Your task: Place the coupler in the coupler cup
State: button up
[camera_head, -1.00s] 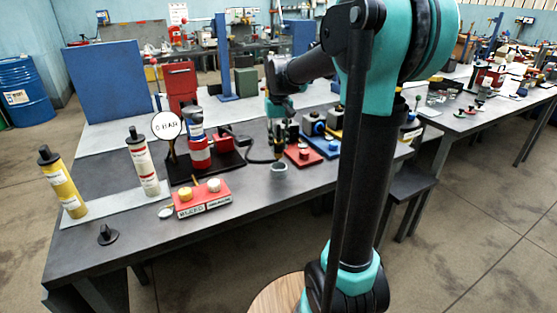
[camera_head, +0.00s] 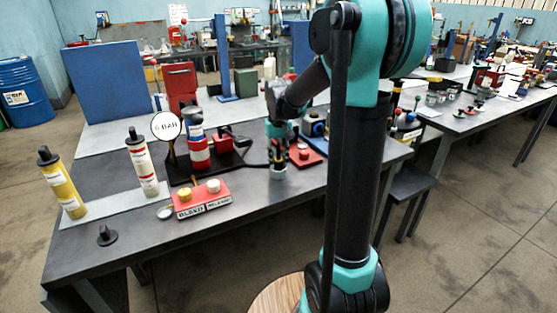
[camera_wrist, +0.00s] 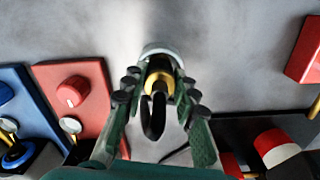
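The coupler (camera_wrist: 159,80) is a brass ring-shaped end with a black hose loop, seen between my fingers in the wrist view. My gripper (camera_wrist: 160,85) has a finger on each side of it and appears shut on it. The pale coupler cup (camera_wrist: 158,47) lies just beyond the fingertips, its rim partly behind the coupler. In the head view my gripper (camera_head: 278,160) points down directly over the cup (camera_head: 278,174) on the table's front part. The fingers hide the coupler there. I cannot tell whether the coupler is inside the cup or just above it.
A red block with a knob (camera_head: 303,154) stands close right of my gripper. Left are a gauge (camera_head: 166,126), a red-and-white cylinder (camera_head: 197,150) and a red button box (camera_head: 201,198). A black hose (camera_head: 254,165) runs towards my gripper. The table's front edge is near.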

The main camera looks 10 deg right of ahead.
jog(key=o, duration=0.4)
notch_tip(320, 180, up, 12)
jog(key=shift+r, duration=0.15)
dwell(0.4)
jog(key=shift+s, duration=0.1)
